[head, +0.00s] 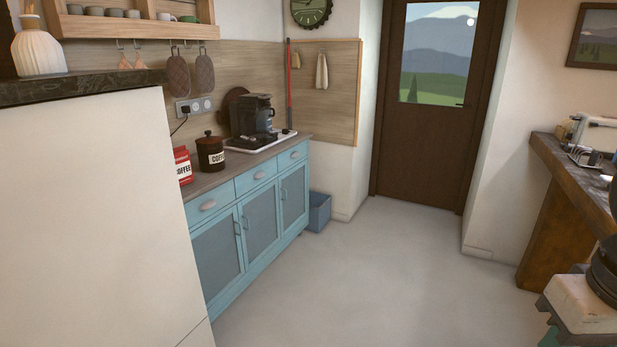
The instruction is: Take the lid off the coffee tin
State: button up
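The coffee tin (211,157) is a dark canister with a pale COFFEE label. It stands upright on the blue cabinet's worktop, left of the coffee machine. Its dark lid (209,139), with a small knob on top, sits on the tin. My gripper is not in view, so I cannot see whether it is open or shut.
Red coffee packs (183,166) stand left of the tin. A tall white unit (90,210) fills the left foreground. The floor (350,280) before the blue cabinet (258,219) is clear.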

aim_at(207, 140)
jog(key=u, duration=0.2)
jog(key=i, duration=2.15)
jog(key=u, duration=0.95)
jog(key=i, duration=1.65)
jog(key=u, duration=0.5)
